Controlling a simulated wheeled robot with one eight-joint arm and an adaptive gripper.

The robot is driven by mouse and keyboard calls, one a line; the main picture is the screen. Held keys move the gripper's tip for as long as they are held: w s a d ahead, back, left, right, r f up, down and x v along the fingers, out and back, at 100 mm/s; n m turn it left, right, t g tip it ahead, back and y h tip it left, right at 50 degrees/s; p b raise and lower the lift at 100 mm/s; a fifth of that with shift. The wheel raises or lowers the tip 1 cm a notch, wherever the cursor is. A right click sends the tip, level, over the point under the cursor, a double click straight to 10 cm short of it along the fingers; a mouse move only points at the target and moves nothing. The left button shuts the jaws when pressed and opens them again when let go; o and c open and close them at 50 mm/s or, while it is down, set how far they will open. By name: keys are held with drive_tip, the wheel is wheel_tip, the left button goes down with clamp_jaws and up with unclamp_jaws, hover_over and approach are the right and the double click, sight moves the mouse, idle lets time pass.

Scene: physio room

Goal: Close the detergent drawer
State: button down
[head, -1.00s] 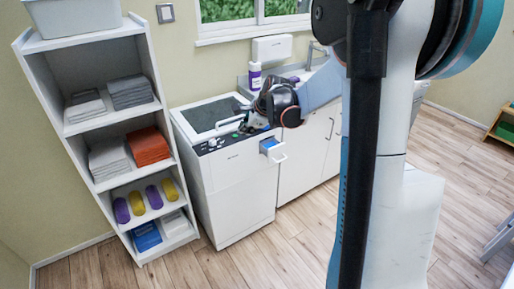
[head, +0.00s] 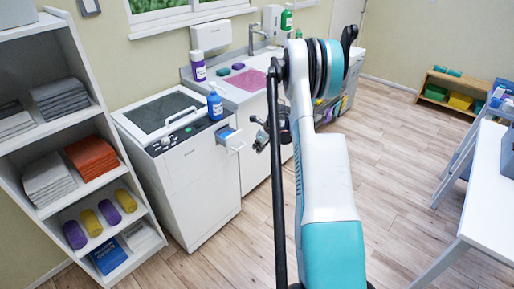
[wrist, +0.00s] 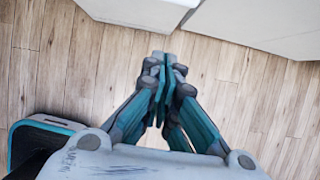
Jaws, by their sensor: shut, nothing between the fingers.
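The detergent drawer (head: 229,138) sticks out from the upper right of the white washing machine's front (head: 200,180). It is open, with blue inside and a pale handle on its front. My gripper (head: 260,138) is just to the right of the drawer in the head view, small and partly dark against my arm. In the wrist view my gripper (wrist: 163,62) points down past the cabinet fronts toward the floor, its teal fingers together and empty. The drawer does not show in the wrist view, and I see no contact with it.
A blue bottle (head: 215,103) stands on the machine's top right. A shelf unit (head: 85,190) with towels and rolls stands at left. A sink counter (head: 245,85) adjoins the machine. A white table (head: 485,180) is at right. The wooden floor between is clear.

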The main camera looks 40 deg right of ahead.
sight(235, 141)
drive_tip(key=w+f+b, duration=0.3)
drive_tip(key=w+f, duration=0.2)
drive_tip(key=w, duration=0.2)
drive_tip(key=shift+a+f, duration=0.2)
drive_tip(key=shift+a, duration=0.05)
drive_tip(key=w, duration=0.7)
drive_tip(key=shift+w+a, duration=0.3)
drive_tip(key=shift+w, duration=0.05)
drive_tip(key=shift+w+r, duration=0.1)
drive_tip(key=shift+w, duration=0.25)
drive_tip(key=shift+b, duration=0.3)
